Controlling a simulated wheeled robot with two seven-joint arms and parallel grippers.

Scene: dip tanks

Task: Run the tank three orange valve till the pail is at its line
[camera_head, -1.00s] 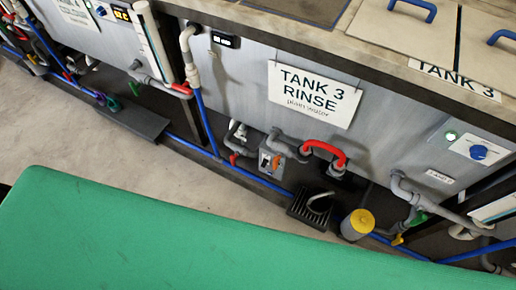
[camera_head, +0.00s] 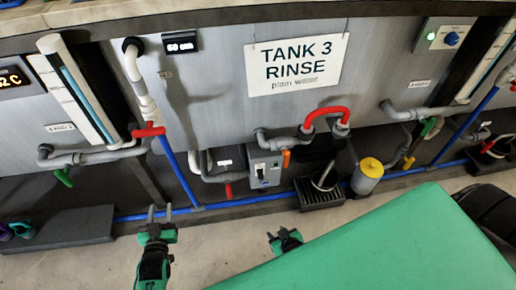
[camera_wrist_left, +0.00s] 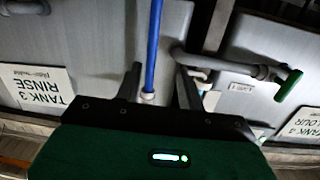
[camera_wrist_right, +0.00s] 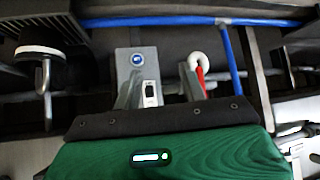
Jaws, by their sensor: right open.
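The tank 3 sign (camera_head: 296,63) is on the grey tank wall. An orange valve handle (camera_head: 286,158) is on the pipe just right of a grey switch box (camera_head: 263,166). Below and right, a small dark vessel with a grey hoop (camera_head: 325,179), possibly the pail, stands on a black grate (camera_head: 319,197); its line and level are too small to see. My left gripper (camera_head: 159,213) is open and empty, left of the valve. My right gripper (camera_head: 284,236) is open, below the valve and apart from it. The switch box (camera_wrist_right: 137,72) shows beyond its fingers in the right wrist view; the orange handle does not.
A yellow-capped canister (camera_head: 370,167) stands right of the grate. A blue pipe (camera_head: 178,173) runs down left of the box; it shows beyond the fingers in the left wrist view (camera_wrist_left: 153,45). A red-handled valve (camera_head: 148,132) is at left.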

